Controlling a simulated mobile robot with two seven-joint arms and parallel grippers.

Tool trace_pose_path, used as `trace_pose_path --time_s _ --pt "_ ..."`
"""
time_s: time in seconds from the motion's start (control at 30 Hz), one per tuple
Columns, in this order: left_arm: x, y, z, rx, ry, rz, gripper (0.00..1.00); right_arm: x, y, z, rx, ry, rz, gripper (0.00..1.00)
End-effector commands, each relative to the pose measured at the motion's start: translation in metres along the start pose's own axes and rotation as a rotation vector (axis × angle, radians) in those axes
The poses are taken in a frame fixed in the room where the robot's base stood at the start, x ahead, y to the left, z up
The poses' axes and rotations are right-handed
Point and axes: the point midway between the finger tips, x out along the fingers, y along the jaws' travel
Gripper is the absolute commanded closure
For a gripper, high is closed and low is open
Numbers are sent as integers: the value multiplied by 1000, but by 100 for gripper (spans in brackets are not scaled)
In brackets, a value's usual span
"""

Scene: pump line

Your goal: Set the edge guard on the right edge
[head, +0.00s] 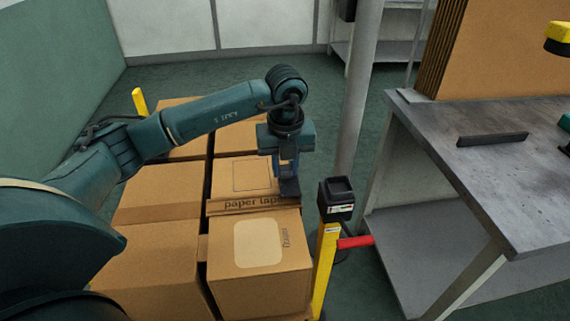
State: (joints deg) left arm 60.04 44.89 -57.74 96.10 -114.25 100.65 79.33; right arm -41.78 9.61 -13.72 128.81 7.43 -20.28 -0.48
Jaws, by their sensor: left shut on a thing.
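My left gripper (287,172) reaches down over the right side of the stacked cartons. It is shut on a small dark piece (290,188), which I take to be the edge guard; the fingers hide part of it. The piece is at the right edge of the rear right carton (240,176); I cannot tell whether it touches the carton. The front right carton (262,290) is just nearer. My right gripper does not show clearly.
A yellow post (323,268) with a black head (336,199) and red handle (355,242) stands close right of the cartons. A grey pole (360,90) rises behind. The grey table (520,195) at right carries a dark bar (492,139) and a cardboard stack (500,60).

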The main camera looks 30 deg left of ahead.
Motion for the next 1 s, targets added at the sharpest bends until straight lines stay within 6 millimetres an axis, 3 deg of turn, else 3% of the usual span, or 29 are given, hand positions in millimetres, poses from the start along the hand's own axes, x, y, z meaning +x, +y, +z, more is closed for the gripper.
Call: trace_pose_path --time_s 0.47,0.5,0.8,1.0 --pt "12 2 -3 1 6 9 100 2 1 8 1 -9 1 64" --pt "12 2 -3 1 6 9 73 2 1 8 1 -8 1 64" --pt "12 0 -4 4 9 7 50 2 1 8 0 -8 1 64" --pt "10 1 -2 1 4 4 50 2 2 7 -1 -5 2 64"
